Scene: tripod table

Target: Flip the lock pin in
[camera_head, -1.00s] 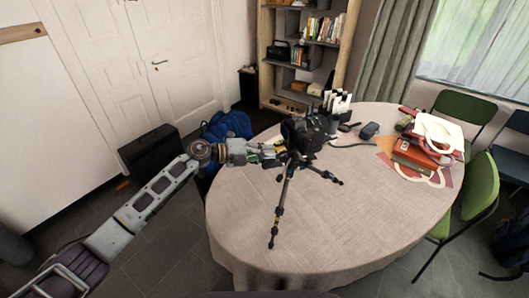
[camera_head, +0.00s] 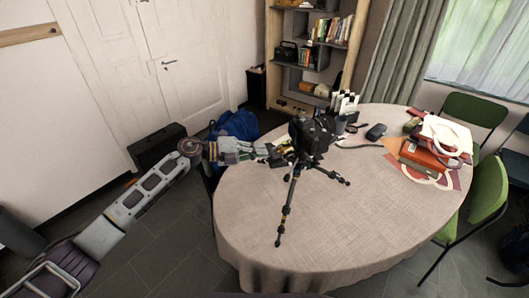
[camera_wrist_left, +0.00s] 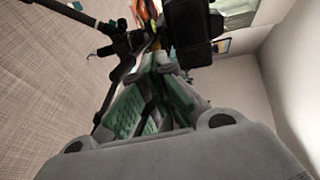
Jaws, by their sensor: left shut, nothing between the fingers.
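A black tripod (camera_head: 287,205) stands on the round table with its legs spread, carrying a bulky dark camera (camera_head: 314,135). My left gripper (camera_head: 268,153) reaches in from the left, just beside the tripod's head. In the left wrist view, its green-padded fingers (camera_wrist_left: 157,62) are shut with nothing between them and point towards the dark tripod parts (camera_wrist_left: 125,45). An orange and yellow part (camera_wrist_left: 150,18) shows beyond the fingertips. I cannot pick out the lock pin, nor tell whether the fingertips touch the tripod. My right gripper is not in view.
The round table (camera_head: 370,220) has clear cloth in front and to the right. Behind the tripod are a dark mouse-like object (camera_head: 376,131) and a white-topped holder (camera_head: 345,102). A green chair (camera_head: 486,198) stands by the table.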

